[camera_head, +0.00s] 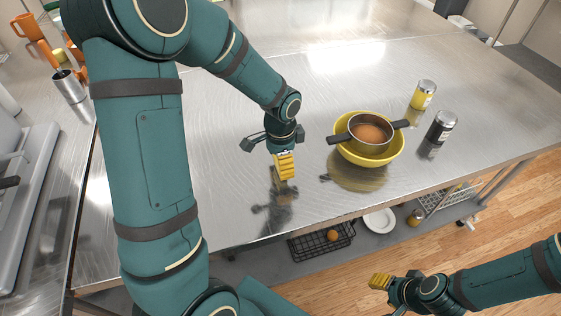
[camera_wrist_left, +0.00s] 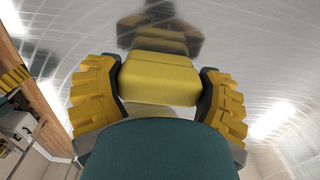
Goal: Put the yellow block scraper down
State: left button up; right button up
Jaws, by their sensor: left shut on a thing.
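My left gripper (camera_head: 284,167) points down close above the steel table (camera_head: 225,190), near its front edge. It is shut on the yellow block scraper (camera_wrist_left: 158,78). In the left wrist view the smooth yellow block sits between the two ridged yellow finger pads, with its reflection in the steel beyond it. In the head view the pads and block blend together, and I cannot tell whether the block touches the table. My right gripper (camera_head: 380,282) is low at the bottom right, in front of the table; its finger gap is not clear.
A yellow bowl (camera_head: 385,158) holding a grey pot (camera_head: 369,146) stands right of my left gripper. A metal cup (camera_head: 68,86) is at left. The steel around the gripper is clear.

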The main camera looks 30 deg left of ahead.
pick_arm(q)
jog(key=shift+f, duration=0.2)
jog(key=o, duration=1.2)
jog(key=shift+c, duration=0.2)
jog(key=shift+r, duration=0.1)
jog(key=shift+r, duration=0.25)
notch_tip(320, 180, up, 12)
jog(key=p, duration=0.2)
jog(key=shift+f, duration=0.15)
